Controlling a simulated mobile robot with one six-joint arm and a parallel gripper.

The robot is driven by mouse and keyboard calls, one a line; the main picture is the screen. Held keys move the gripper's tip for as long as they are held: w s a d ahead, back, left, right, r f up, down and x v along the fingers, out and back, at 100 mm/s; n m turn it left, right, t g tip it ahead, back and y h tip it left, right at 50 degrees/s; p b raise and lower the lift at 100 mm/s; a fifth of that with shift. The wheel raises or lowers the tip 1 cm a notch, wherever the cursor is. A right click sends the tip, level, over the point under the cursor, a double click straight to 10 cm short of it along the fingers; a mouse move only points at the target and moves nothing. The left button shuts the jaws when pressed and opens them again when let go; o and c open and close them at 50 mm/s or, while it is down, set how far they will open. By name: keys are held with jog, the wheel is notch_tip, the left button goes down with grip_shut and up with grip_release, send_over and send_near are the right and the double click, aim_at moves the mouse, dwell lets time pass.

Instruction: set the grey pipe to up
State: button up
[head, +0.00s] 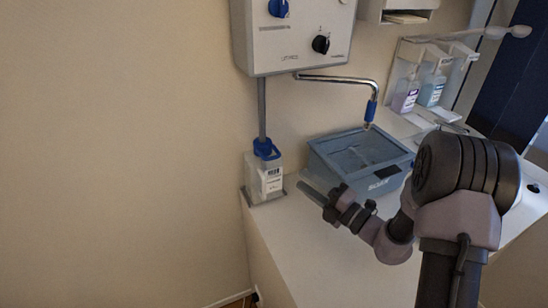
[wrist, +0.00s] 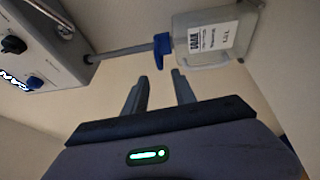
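The grey pipe (head: 262,107) hangs straight down from the underside of a white wall unit (head: 300,38). Its lower end meets a blue piece (head: 266,150) at the top of a clear, labelled bottle (head: 266,180). In the wrist view the pipe (wrist: 122,51), blue piece (wrist: 162,55) and bottle (wrist: 208,38) lie across the picture beyond the fingertips. My gripper (head: 317,188) is to the right of the bottle, apart from it. In the wrist view its two fingers (wrist: 158,77) are spread with nothing between them.
Pump bottles (head: 420,85) stand in a wall rack at the right. The white counter (head: 305,255) has clear room in front.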

aim_at(273, 157)
jog(key=b+x, duration=0.1)
jog(key=x, duration=0.5)
jog(key=b+x, duration=0.1)
jog(key=x, duration=0.5)
jog(key=shift+w+a+r, duration=0.1)
jog(key=shift+a+r, duration=0.15)
grip_shut()
dwell(0.7)
